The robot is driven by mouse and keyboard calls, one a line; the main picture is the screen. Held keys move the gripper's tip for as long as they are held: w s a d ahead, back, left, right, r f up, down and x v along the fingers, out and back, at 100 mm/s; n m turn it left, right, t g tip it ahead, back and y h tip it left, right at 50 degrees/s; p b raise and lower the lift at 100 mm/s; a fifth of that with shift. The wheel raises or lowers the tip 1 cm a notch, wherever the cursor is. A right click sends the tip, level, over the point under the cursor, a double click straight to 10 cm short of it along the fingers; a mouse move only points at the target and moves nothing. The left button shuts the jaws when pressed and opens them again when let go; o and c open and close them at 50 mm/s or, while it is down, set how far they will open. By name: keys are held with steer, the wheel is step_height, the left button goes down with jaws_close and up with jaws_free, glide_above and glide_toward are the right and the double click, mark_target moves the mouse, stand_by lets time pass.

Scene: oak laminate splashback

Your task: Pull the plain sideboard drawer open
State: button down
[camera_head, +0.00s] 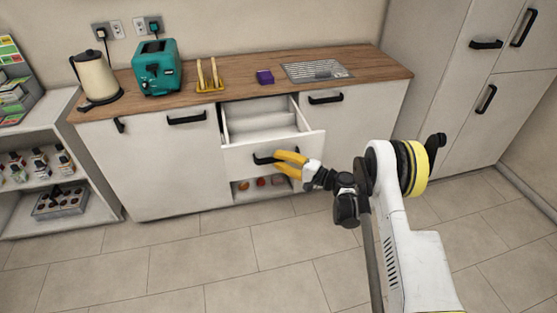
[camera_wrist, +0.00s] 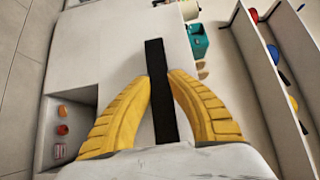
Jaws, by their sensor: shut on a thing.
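The sideboard (camera_head: 160,160) is white with a wooden top and black handles. Its plain middle drawer (camera_head: 310,139) stands pulled out, and its empty-looking white inside shows from above. My gripper (camera_head: 278,157) has yellow fingers and is shut on the drawer's black handle (camera_head: 262,159). In the wrist view the handle (camera_wrist: 160,100) runs between the two yellow fingers (camera_wrist: 165,85), with the white drawer front (camera_wrist: 120,60) behind it. The part of the handle under the fingers is hidden in the head view.
Tiled floor in front is clear.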

steer(key=shift+a, duration=0.1)
steer(key=c, duration=1.3)
jaws_free()
steer(key=shift+o, duration=0.2)
steer(key=v, duration=1.2)
steer(key=shift+r, duration=0.1)
